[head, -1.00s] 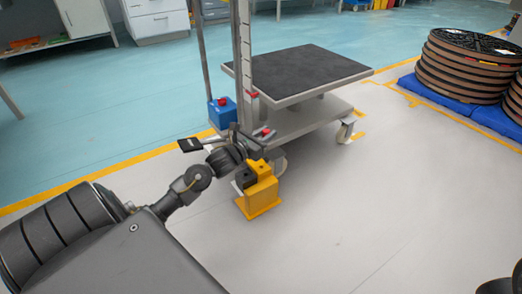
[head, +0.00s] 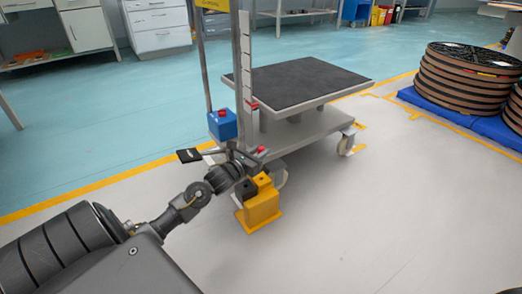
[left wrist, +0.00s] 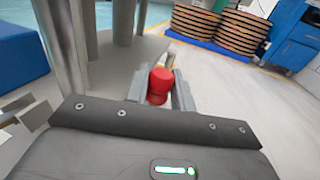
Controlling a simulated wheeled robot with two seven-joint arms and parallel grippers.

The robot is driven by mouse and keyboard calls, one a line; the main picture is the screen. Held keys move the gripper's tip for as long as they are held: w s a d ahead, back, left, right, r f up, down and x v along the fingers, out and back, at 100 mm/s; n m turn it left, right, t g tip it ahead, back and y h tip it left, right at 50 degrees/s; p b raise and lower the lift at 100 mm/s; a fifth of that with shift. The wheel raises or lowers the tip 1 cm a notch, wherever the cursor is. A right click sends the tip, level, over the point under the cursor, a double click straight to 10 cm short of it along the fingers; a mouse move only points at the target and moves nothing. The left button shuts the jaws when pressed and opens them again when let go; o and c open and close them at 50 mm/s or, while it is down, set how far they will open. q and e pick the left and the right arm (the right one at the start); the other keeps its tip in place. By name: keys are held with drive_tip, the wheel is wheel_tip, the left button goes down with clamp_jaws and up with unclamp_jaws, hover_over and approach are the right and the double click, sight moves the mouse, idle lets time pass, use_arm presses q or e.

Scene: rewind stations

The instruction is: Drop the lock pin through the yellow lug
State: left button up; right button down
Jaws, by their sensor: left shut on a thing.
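The yellow lug (head: 261,207) is a block on a flat foot, on the floor by the near corner of the cart. My left gripper (head: 254,157) is just above it and shut on the lock pin, whose red knob (head: 262,149) shows. In the left wrist view the red knob of the lock pin (left wrist: 160,84) sits between the two grey fingers (left wrist: 160,94). A pale metal rod shows just beyond the knob. The pin's lower end and its distance from the lug are hidden. My right gripper is not in view.
A cart with a dark top (head: 300,82) stands right behind the lug, with a caster close by. A blue box with a red button (head: 222,122) is on its upright post. Stacked reels (head: 465,80) lie on blue pallets at the right. The floor in front is clear.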

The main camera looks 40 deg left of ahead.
use_arm(q)
drive_tip(key=shift+f+b, duration=1.35)
drive_tip(key=shift+f, duration=0.85)
drive_tip(key=shift+p, duration=0.55)
drive_tip(key=shift+f, duration=0.3)
drive_tip(key=shift+f+b, duration=0.95)
drive_tip(key=shift+f, duration=0.1)
drive_tip(key=shift+f+b, duration=0.8)
drive_tip(key=shift+f, duration=0.45)
drive_tip(key=o, duration=1.1)
